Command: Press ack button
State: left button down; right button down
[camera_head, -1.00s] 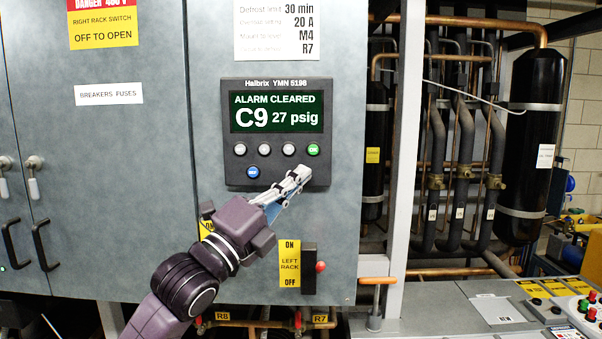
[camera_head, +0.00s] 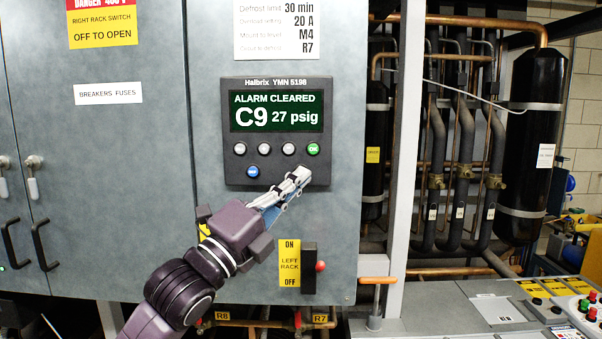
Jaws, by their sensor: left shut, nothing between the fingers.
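The dark controller panel (camera_head: 275,178) is mounted on the grey cabinet door. Its green screen (camera_head: 277,112) reads "ALARM CLEARED" and "C9 27 psig". Below the screen is a row of three pale round buttons (camera_head: 264,149) and a green button (camera_head: 313,149), with a blue button (camera_head: 253,172) under them. Their small labels are hard to read; I cannot tell which is the ack button. My left gripper (camera_head: 303,171) is shut and empty. Its fingertips are in front of the panel's lower right, below the green button and apart from it in the picture. My right gripper is not in view.
Door handles (camera_head: 40,245) are at the left. Pipes and a black vessel (camera_head: 531,150) stand at the right. A console with coloured buttons (camera_head: 578,305) is at the lower right.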

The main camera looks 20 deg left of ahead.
pick_arm(q)
jog(key=s, duration=0.2)
jog(key=s+d, duration=0.1)
jog(key=s, duration=0.1)
jog(key=shift+s+d, duration=0.2)
jog(key=shift+s, duration=0.15)
dwell(0.4)
